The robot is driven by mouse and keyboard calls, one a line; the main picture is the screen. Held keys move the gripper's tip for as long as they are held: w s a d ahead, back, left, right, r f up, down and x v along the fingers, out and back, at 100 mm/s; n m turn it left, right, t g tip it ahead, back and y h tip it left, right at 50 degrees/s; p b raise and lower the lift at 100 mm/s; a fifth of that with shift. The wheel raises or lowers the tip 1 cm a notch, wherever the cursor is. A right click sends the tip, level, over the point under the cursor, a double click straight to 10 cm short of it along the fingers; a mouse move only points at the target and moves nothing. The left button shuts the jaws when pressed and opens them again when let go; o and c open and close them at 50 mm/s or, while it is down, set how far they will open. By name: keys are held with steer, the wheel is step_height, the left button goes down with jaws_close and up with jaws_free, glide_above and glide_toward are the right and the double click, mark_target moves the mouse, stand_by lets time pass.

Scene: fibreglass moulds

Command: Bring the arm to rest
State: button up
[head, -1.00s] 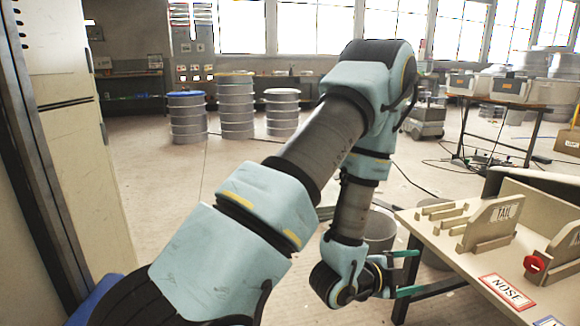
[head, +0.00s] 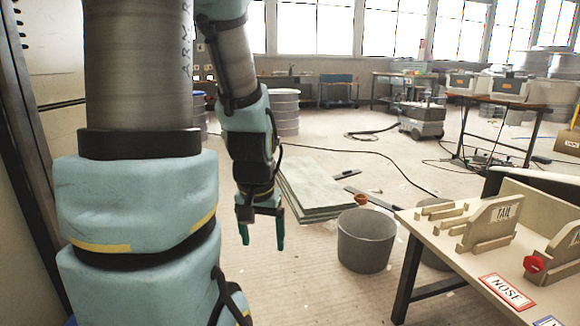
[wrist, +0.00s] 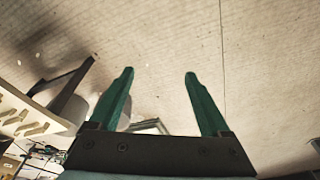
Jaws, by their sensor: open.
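My gripper (head: 262,236) hangs at the end of my raised arm, fingers pointing down, left of the grey bin in the head view. Its two green fingers are apart with nothing between them. In the wrist view my gripper (wrist: 160,85) is also open and empty, with only bare floor beyond the fingertips. My upper arm fills the left of the head view and hides what is behind it.
A work table (head: 445,235) with wooden fixtures marked TAIL (head: 497,222) and a NOSE label (head: 506,291) stands at the right. A grey bin (head: 366,245) and a stack of flat sheets (head: 315,188) are on the floor. The floor between gripper and bin looks clear.

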step_height(320, 180, up, 30)
steer(key=s+n+p, duration=0.1)
steer(key=p, duration=2.7)
steer(key=shift+s+a+f+g+p, duration=0.25)
steer(key=shift+s+a+g+p, duration=0.1)
steer(key=shift+a, duration=0.1)
